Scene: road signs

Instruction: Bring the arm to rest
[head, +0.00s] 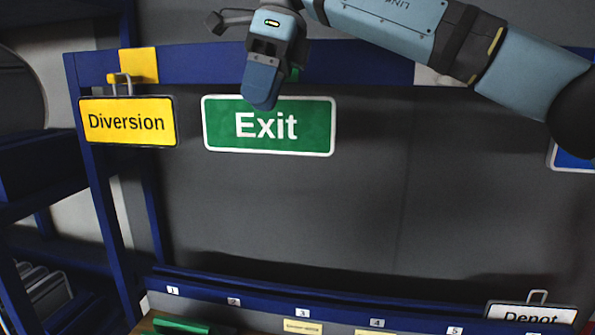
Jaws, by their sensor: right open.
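My right gripper (262,88) hangs from the arm that comes in from the right, its fingers pointing down. It is open. In the picture its fingertips overlap the upper edge of the green Exit sign (268,140); I cannot tell whether they touch it. The sign hangs upright and nearly level below the blue rail (370,69), and a bit of green shows behind the gripper. The sign's hanger is mostly hidden by the gripper. My left gripper is not in view.
A yellow Diversion sign (127,122) hangs at the left. A blue sign (572,158) is cut off at the right edge. A Depot sign (530,314) stands low at the right by the blue numbered ledge (265,303). The dark panel between is clear.

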